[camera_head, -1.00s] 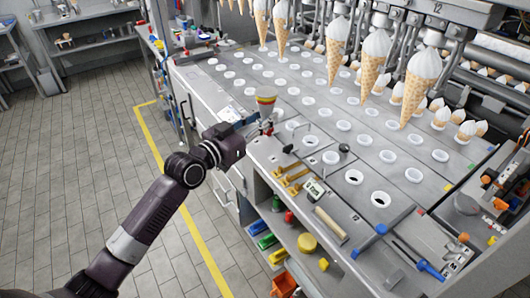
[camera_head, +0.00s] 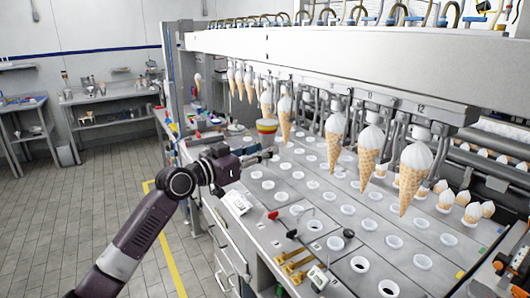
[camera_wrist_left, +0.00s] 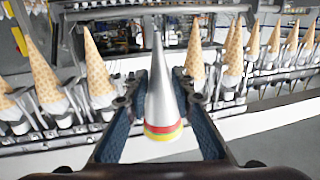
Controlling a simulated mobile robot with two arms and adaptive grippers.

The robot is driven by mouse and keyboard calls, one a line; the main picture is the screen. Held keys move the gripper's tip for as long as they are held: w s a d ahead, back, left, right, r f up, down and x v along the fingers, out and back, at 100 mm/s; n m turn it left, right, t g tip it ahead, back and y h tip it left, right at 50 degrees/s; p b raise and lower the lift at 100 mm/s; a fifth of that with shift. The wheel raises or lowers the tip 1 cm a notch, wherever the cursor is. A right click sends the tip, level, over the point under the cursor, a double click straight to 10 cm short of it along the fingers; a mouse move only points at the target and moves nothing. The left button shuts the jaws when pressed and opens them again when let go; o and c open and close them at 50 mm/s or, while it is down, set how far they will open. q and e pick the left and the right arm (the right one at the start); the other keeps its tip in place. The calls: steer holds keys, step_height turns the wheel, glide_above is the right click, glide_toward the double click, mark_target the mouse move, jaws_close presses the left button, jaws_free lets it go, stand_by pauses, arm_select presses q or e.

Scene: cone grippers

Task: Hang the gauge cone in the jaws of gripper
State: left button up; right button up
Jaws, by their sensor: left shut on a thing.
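The gauge cone (camera_head: 267,128) is a grey metal cone with a red and yellow band at its wide end. In the head view its wide end is up. My left gripper (camera_head: 264,152) is shut on it. In the left wrist view the gauge cone (camera_wrist_left: 162,95) stands between the two jaws of my left gripper (camera_wrist_left: 161,104), with its narrow tip toward the picture's top. A row of jaws on the machine holds wafer cones with white tops, such as the near one (camera_head: 411,180). A wider gap shows in this row behind the gauge cone in the left wrist view. My right gripper is out of view.
Below the row is a grey deck (camera_head: 322,192) with many white rings. A black-knobbed lever (camera_head: 348,233) and brass clamps (camera_head: 292,270) stand at its near side. A long white beam (camera_head: 330,60) runs above the hanging cones. The floor at left is clear.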

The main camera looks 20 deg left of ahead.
arm_select(q)
steer(key=shift+w+d, duration=0.3)
steer(key=shift+w, duration=0.1)
steer(key=shift+s+d+x, duration=0.1)
steer(key=shift+d+x, duration=0.1)
steer(key=shift+x, duration=0.7)
steer(key=shift+s+d+x, duration=0.1)
steer(key=shift+d+x, duration=0.05)
steer(key=shift+x, duration=0.75)
steer(key=shift+s+d+x, duration=0.1)
steer(key=shift+d+x, duration=0.1)
steer(key=shift+x, duration=0.65)
steer(key=shift+d+b+x, duration=0.15)
steer(key=shift+b+x, duration=0.1)
steer(key=shift+x, duration=0.6)
steer(key=shift+d+b+x, duration=0.15)
steer(key=shift+b+x, duration=0.05)
steer(key=shift+x, duration=0.7)
steer(key=shift+s, duration=0.15)
steer(key=shift+d, duration=0.1)
steer(key=shift+d+b+x, duration=0.15)
steer(key=shift+b+x, duration=0.25)
steer(key=shift+x, duration=0.55)
steer(key=shift+d+b+x, duration=0.2)
steer(key=shift+b+x, duration=0.2)
steer(key=shift+x, duration=0.6)
